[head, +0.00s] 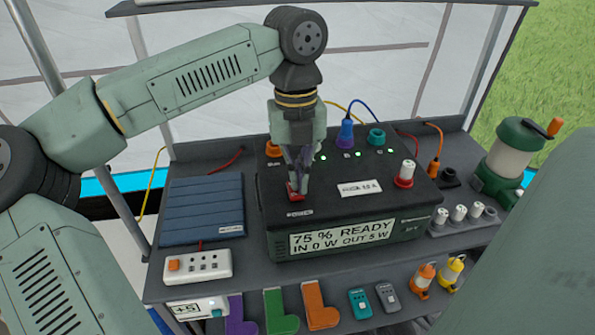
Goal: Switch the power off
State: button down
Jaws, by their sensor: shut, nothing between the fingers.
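A dark power station (348,213) stands on the shelf in the head view. Its front display (341,236) reads "75 % READY, IN 0 W OUT 5 W". My gripper (296,188) is shut and empty, pointing down over the left part of the station's top. Its tips are at a small red switch (296,196) there, which they partly hide; I cannot tell if they touch it or which way it is set. A red and white knob (405,174) stands at the station's right. Small green lights show along its back.
A blue folded panel (203,207) and a white socket strip (197,266) lie left. A green lantern (510,155) stands right. Several small items fill the lower shelf.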

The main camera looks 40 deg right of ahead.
notch_tip(320, 180, up, 14)
jog(key=w+p, duration=0.1)
jog(key=shift+d, duration=0.35)
jog(key=shift+p, duration=0.3)
